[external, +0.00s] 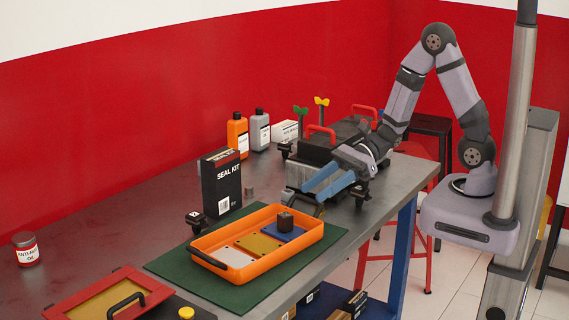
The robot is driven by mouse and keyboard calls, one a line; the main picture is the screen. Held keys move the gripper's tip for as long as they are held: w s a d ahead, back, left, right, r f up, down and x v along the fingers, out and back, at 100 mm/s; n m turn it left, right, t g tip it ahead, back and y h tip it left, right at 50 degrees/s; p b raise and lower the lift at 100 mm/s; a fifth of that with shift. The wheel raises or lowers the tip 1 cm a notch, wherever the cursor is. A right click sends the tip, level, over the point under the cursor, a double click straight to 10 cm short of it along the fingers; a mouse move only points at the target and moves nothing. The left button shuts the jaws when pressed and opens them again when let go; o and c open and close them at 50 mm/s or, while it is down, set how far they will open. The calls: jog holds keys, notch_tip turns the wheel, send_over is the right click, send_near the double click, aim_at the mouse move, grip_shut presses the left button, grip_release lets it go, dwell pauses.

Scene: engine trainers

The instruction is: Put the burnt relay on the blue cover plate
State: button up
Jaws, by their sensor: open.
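A small dark block, which looks like the relay (285,221), appears upright on the blue cover plate (290,235). The plate lies in the right part of the orange tray (222,273), beside a yellow plate (258,244) and a pale grey plate (235,258). Burn marks are too small to make out. My gripper (314,193) has blue fingers, open and apparently empty. It is above and behind the relay, apart from it. The block hides part of the blue plate.
The tray lies on a green mat (168,264). A black SEAL KIT box (221,182) stands behind it, with bottles (237,135) farther back. Engine hardware (318,150) sits near my wrist. A red-framed panel (105,298) lies front left. The left tabletop is mostly clear.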

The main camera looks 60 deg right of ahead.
jog(key=shift+v, duration=0.9)
